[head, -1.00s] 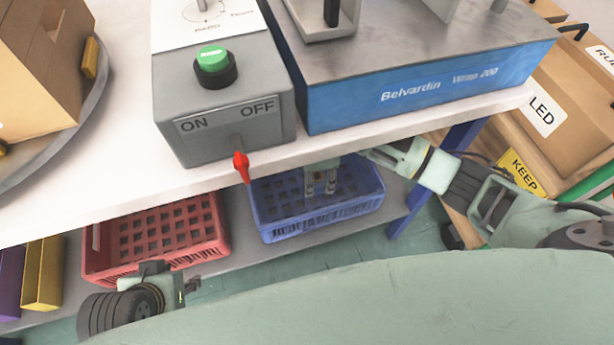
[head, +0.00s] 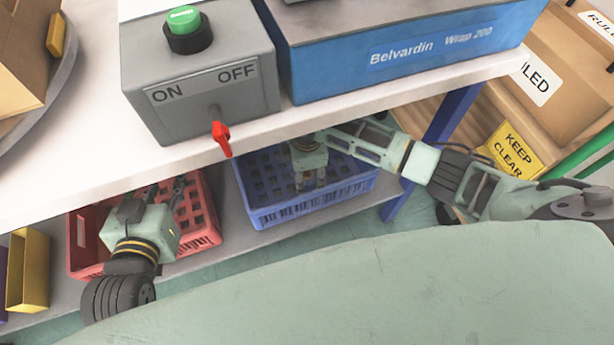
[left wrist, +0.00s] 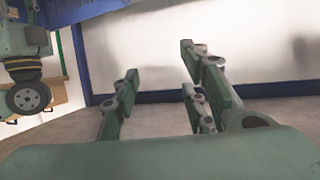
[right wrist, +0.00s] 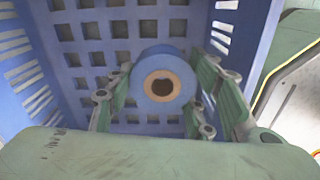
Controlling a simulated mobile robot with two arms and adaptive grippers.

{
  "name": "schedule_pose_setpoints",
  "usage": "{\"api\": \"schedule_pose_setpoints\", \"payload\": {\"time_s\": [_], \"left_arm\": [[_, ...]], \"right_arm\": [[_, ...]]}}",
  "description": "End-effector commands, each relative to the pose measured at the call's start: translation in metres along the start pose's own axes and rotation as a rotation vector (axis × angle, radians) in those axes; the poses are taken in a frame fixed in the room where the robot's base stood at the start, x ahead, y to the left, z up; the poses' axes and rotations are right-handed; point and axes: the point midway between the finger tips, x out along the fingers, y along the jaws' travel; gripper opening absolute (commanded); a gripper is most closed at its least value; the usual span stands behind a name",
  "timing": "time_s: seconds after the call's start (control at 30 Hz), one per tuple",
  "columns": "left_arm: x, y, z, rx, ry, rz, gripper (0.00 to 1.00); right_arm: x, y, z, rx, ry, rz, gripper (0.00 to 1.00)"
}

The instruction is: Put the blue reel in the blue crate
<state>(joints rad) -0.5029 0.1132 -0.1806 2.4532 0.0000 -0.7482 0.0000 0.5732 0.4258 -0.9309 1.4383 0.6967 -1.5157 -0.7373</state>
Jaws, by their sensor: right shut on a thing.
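The blue crate (head: 285,213) stands on the lower shelf under the table edge. My right gripper (head: 309,186) reaches down into it from above. In the right wrist view, the right gripper (right wrist: 160,85) has its fingers on both sides of the blue reel (right wrist: 166,62), which has a tan core with a dark hole. The reel is inside the crate walls (right wrist: 232,40), over the slotted floor. Whether it touches the floor I cannot tell. In the head view the reel cannot be made out. My left gripper (head: 166,187) is over the red crate; its fingers are apart and empty in the left wrist view (left wrist: 160,65).
A blue table leg (head: 440,140) stands right of the blue crate.

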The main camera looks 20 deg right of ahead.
Motion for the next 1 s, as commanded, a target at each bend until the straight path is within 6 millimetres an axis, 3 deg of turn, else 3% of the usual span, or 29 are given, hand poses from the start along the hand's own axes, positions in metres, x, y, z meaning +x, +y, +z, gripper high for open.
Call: {"api": "schedule_pose_setpoints", "payload": {"time_s": [0.23,1.0], "left_arm": [[0.003,0.004,-0.032,-0.001,0.154,0.009,0.4],[0.002,0.004,-0.035,-0.001,0.168,0.009,0.4]], "right_arm": [[0.015,0.0,0.0,0.001,0.001,0.001,0.17],[0.027,0.0,0.0,0.0,0.001,0.001,0.17]]}}
